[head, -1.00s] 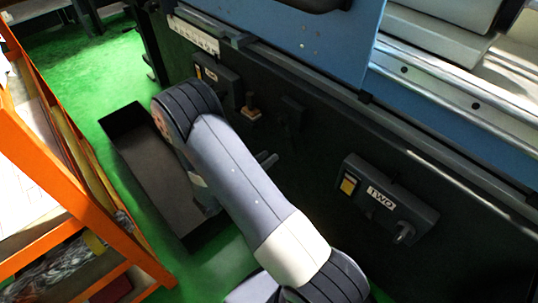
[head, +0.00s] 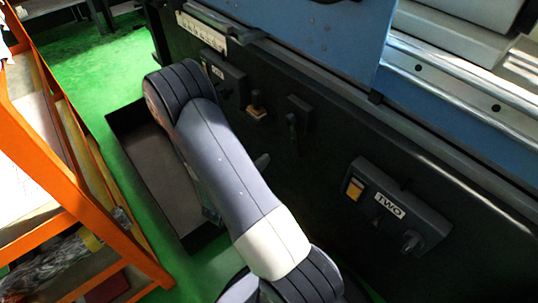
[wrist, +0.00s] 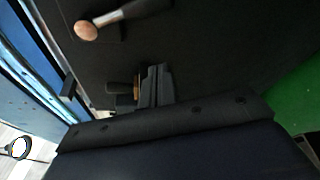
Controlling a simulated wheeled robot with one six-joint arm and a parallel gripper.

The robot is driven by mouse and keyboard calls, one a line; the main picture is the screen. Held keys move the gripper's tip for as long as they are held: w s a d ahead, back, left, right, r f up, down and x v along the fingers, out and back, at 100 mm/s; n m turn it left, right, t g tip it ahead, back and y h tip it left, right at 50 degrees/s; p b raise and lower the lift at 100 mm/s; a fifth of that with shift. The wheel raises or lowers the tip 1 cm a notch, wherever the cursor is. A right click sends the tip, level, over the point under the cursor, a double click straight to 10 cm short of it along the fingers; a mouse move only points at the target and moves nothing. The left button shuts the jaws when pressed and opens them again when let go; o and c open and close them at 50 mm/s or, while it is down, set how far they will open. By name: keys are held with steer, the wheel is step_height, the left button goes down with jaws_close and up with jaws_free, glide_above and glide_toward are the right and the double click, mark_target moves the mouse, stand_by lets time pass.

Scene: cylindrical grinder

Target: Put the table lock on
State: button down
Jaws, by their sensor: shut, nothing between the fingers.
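My gripper (wrist: 155,86) is shut and empty in the wrist view, pointing at the dark machine front. A lever with a metal shaft and a copper-coloured round end (wrist: 88,30) lies ahead of it, apart from the fingers. A short dark knob (wrist: 122,88) with an orange part shows just left of the fingers; contact cannot be told. In the head view my arm hides the gripper. No readable label shows which control is the table lock.
A panel marked TWO (head: 392,208), with a yellow button and a knob, is at the right. A dark open tray (head: 150,165) stands on the green floor (head: 75,70). An orange rack (head: 28,150) stands close on the left. The blue machine edge juts out above.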

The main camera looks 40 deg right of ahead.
mark_target(295, 139)
steer(key=b+x, duration=0.2)
steer(key=x, duration=0.8)
steer(key=s, duration=0.1)
steer(key=s+r, duration=0.1)
steer(key=s, duration=0.2)
steer(key=shift+a+r, duration=0.2)
steer(key=shift+r, duration=0.2)
